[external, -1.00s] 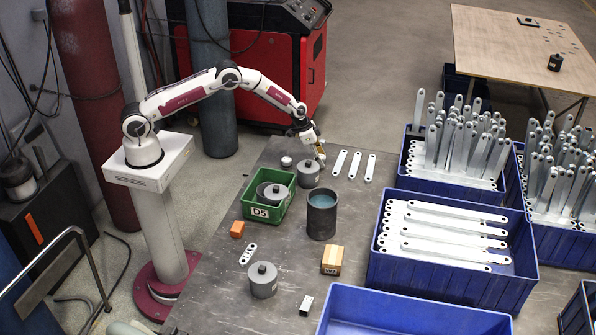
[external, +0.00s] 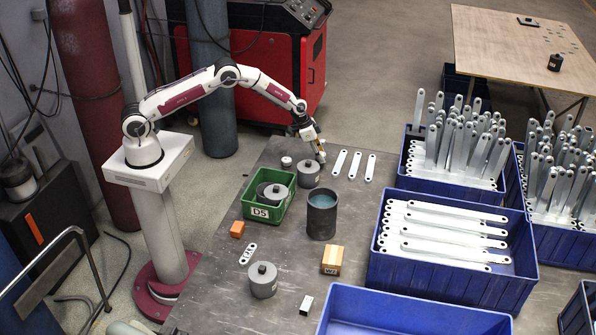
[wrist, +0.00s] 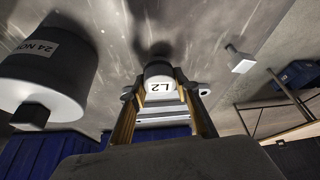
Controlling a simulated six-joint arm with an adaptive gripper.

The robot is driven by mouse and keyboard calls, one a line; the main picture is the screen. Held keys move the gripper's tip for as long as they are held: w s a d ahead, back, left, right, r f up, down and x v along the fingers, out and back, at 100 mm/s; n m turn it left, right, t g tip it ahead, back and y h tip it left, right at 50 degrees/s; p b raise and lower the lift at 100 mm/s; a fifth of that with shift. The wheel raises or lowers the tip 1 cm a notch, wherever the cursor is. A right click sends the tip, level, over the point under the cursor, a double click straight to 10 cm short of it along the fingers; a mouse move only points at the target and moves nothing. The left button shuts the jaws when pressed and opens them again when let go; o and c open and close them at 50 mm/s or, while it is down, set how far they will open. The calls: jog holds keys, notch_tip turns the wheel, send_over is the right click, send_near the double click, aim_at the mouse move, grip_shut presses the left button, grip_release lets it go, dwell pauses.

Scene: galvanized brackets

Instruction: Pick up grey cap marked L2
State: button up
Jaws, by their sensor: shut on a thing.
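The grey cap marked L2 (wrist: 159,70) is between the two fingers of my gripper (wrist: 160,98) in the wrist view, with its white label facing the camera. My gripper is shut on it. In the external view my gripper (external: 320,152) is at the back of the metal table, just right of a grey knobbed cylinder (external: 308,175). The cap is small there and mostly hidden by the fingers. I cannot tell whether it touches the table.
A large cylinder (wrist: 45,68) with a "24" label is close on the left in the wrist view. Flat brackets (external: 355,165) lie right of my gripper. A green bin (external: 275,213), dark cup (external: 321,222) and blue crates (external: 440,285) stand nearer the front.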

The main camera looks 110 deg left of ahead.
notch_tip(320, 180, up, 8)
jog(key=shift+r, duration=0.25)
dwell(0.7)
